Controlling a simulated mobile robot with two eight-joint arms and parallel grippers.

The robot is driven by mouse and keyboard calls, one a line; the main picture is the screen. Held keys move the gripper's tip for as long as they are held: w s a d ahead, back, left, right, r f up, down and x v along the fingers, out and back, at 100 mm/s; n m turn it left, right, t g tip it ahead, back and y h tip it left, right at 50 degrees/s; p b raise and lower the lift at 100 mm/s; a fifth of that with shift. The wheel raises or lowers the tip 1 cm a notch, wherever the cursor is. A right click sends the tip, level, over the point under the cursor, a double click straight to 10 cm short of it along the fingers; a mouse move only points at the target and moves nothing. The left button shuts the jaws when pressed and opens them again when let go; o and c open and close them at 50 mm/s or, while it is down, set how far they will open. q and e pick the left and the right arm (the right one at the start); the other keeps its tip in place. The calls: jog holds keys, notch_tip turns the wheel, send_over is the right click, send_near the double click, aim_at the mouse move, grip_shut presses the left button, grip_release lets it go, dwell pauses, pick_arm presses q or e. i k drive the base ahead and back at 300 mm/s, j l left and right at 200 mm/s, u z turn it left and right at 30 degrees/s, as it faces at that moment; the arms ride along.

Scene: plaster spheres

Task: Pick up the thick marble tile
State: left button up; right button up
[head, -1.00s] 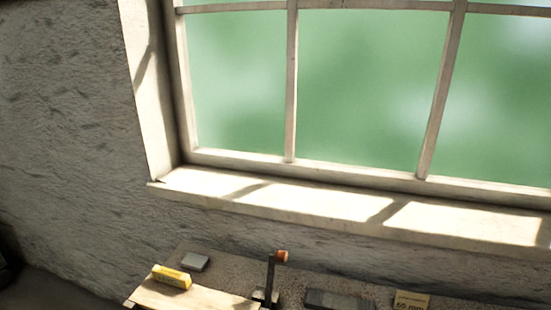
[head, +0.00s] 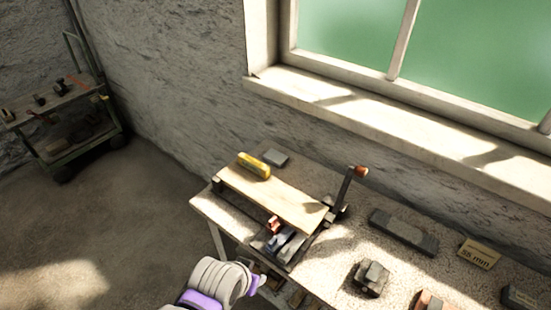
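I cannot tell for sure which piece is the thick marble tile. A small grey slab (head: 275,157) lies flat at the back left of the workbench, behind a wooden board. A longer dark grey block (head: 403,231) lies near the wall further right. A small grey block (head: 372,277) sits on a dark piece nearer the front. My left arm, white and purple, comes in at the bottom, in front of the bench's front edge. Its fingers are too small and unclear to read, and I see nothing clearly held. My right gripper is not in view.
A card reading 55 mm (head: 479,254) is at right. A cart (head: 60,120) stands far left; the floor (head: 120,220) between is clear.

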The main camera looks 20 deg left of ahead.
aim_at(273, 156)
jog(key=i+j+z, duration=0.15)
jog(key=j, duration=0.15)
jog(key=i+j+z, duration=0.15)
jog(key=j, duration=0.2)
jog(key=i+j+z, duration=0.15)
jog(key=j, duration=0.2)
jog(key=j+z, duration=0.15)
jog(key=j, duration=0.15)
